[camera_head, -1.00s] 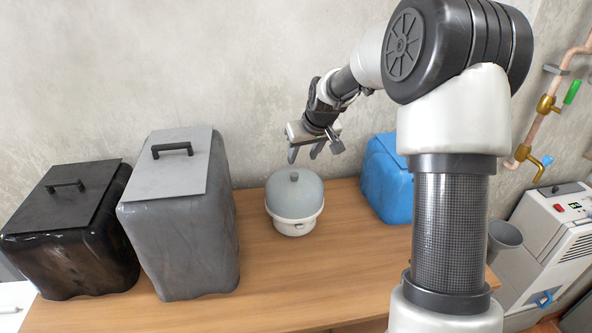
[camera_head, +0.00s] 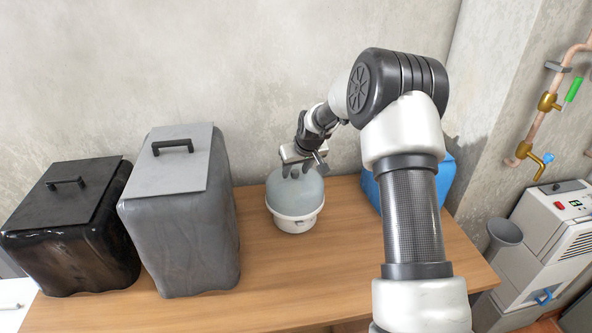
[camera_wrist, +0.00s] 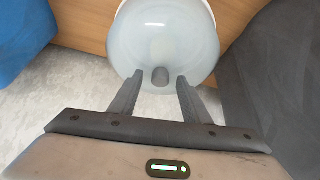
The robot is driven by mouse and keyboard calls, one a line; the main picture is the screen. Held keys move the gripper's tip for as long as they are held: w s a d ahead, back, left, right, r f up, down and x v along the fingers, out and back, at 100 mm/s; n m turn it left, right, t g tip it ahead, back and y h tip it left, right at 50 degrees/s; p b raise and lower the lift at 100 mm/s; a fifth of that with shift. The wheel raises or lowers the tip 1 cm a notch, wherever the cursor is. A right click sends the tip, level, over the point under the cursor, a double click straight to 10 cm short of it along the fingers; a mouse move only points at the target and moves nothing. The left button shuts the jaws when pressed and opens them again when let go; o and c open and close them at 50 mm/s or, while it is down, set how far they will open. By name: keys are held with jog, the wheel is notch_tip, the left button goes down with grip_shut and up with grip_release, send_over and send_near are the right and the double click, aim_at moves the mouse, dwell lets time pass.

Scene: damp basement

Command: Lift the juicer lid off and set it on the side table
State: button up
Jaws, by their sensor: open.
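The juicer (camera_head: 296,222) has a white base and stands upright on the wooden table. Its domed, translucent grey lid (camera_head: 283,197) sits on top, with a small knob at the crown. My gripper (camera_head: 297,172) is open, its fingers pointing down over the top of the lid. In the wrist view the lid (camera_wrist: 190,45) fills the upper middle, and its dark knob (camera_wrist: 160,76) shows between and just beyond the tips of my gripper (camera_wrist: 158,82). In the head view the fingers hide the knob. I cannot tell whether they touch the lid.
A grey lidded bin (camera_head: 185,235) and a black lidded bin (camera_head: 75,240) stand left on the wooden table (camera_head: 270,285). A blue container (camera_head: 370,190) is partly behind my arm. A grey machine (camera_head: 550,235) stands at the right. The table in front of the juicer is clear.

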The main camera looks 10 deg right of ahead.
jog(key=shift+c, duration=0.4)
grip_shut()
jog(key=shift+r+p, duration=2.05)
jog(key=shift+r, duration=2.25)
